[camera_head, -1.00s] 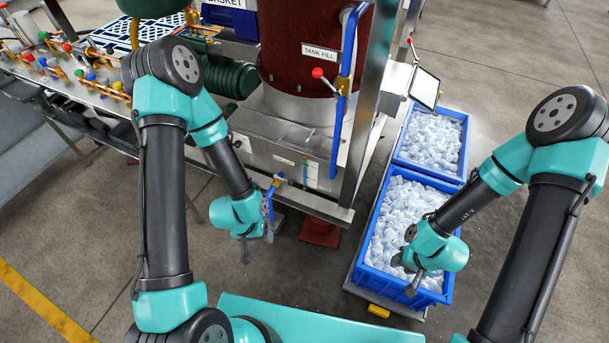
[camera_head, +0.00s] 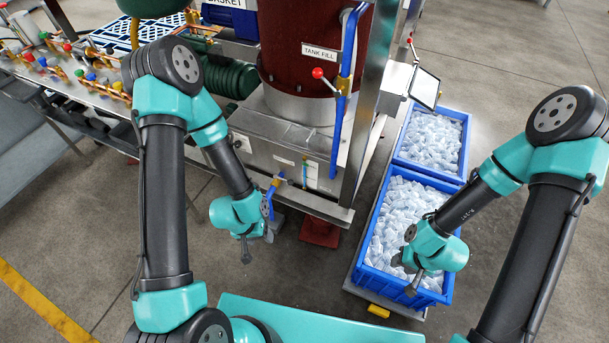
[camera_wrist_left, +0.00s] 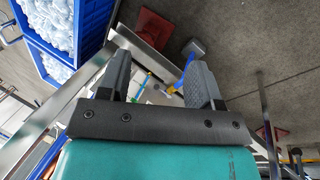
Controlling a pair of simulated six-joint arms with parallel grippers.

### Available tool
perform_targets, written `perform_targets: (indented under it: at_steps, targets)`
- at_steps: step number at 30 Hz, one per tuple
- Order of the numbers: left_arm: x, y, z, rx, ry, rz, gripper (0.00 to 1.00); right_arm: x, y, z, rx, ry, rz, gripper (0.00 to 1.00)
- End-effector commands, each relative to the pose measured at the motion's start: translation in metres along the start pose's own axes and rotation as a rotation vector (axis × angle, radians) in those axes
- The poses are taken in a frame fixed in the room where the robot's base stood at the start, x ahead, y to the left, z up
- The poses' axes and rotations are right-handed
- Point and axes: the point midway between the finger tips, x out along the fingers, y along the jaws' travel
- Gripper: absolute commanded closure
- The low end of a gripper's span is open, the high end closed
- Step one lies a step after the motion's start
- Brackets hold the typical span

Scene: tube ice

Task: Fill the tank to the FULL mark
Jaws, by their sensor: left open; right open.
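The steel tank (camera_head: 262,150) stands under the dark red cylinder (camera_head: 300,75). A sign reading "TANK FILL" (camera_head: 320,52) hangs beside a red-knobbed valve lever (camera_head: 317,73) on a blue pipe (camera_head: 338,130). A thin blue sight tube (camera_head: 304,173) with a small label is on the tank's front; the FULL mark is too small to read. A brass valve with a blue handle (camera_wrist_left: 187,66) shows between my left fingers. My left gripper (camera_head: 246,252) is open and empty in front of the tank. My right gripper (camera_head: 412,280) is open over the front ice bin (camera_head: 446,290).
A second blue ice bin (camera_head: 463,150) stands behind the front one. A steel post (camera_head: 368,100) and a tilted screen (camera_head: 425,88) stand right of the tank. A bench with valves (camera_head: 75,75) is at the left. Open floor (camera_head: 80,240) lies at the front left.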

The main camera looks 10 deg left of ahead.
Motion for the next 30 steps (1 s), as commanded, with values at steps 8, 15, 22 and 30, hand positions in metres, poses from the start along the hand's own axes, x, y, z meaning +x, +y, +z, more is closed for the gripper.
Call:
perform_targets:
  at_steps: [8,15,22,30]
  targets:
    - [0.0,0.0,0.0,0.0,0.0,0.0,0.41,0.0,0.0,0.0,0.0,0.0,0.0,0.57]
    - [0.0,0.0,0.0,0.0,0.0,0.0,0.41,0.0,0.0,0.0,0.0,0.0,0.0,0.57]
    - [-0.004,0.006,-0.013,0.012,0.047,-0.001,0.41,0.0,0.0,0.0,0.0,0.0,0.0,0.57]
    - [-0.061,0.067,-0.113,0.111,0.477,0.012,0.41,0.0,0.0,0.0,0.0,0.0,0.0,0.57]
